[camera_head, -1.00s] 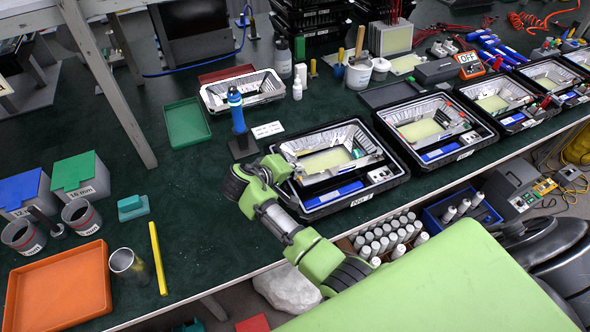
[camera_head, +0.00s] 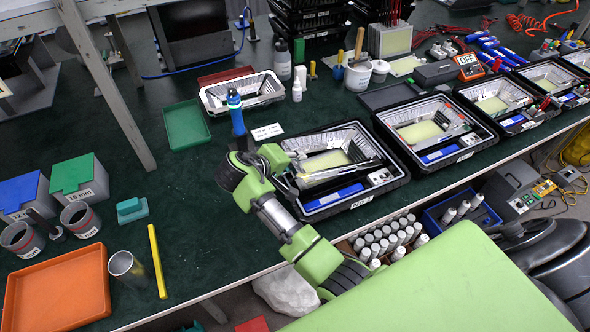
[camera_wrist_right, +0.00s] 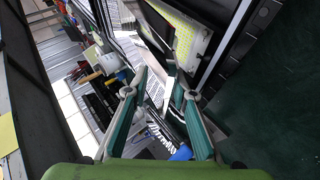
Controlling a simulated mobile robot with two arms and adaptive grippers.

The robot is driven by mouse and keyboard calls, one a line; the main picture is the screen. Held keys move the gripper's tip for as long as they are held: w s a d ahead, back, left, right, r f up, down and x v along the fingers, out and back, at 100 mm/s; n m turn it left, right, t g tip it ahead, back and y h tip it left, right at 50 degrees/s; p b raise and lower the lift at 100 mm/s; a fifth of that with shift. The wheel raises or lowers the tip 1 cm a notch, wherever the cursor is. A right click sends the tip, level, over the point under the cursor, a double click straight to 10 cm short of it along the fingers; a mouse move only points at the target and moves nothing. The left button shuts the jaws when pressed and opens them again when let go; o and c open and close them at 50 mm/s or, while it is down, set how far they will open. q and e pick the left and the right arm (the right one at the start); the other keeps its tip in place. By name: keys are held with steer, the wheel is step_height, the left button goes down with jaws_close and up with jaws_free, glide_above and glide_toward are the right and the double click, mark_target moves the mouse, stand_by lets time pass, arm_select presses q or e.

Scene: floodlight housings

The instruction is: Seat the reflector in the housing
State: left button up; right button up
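The nearest black housing (camera_head: 312,214) stands on the bench, marked with a number plate. A shiny silver reflector (camera_head: 352,134) lies in it around a pale yellow panel (camera_head: 324,163); whether it sits flat cannot be told. The panel also shows in the right wrist view (camera_wrist_right: 190,38). My right gripper (camera_wrist_right: 162,75) is over this housing's left part. Its two teal fingers stand apart, with a gap and no clearly held thing between them. In the head view my right wrist hides the housing's left edge and most of the gripper. My left gripper is out of view.
More housings (camera_head: 437,130) stand in a row to the right. A silver reflector-like tray (camera_head: 243,92) lies farther back.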

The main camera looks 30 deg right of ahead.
steer(key=r, duration=0.5)
steer(key=shift+d+r, duration=0.3)
steer(key=shift+r, duration=0.1)
steer(key=shift+a+f, duration=0.1)
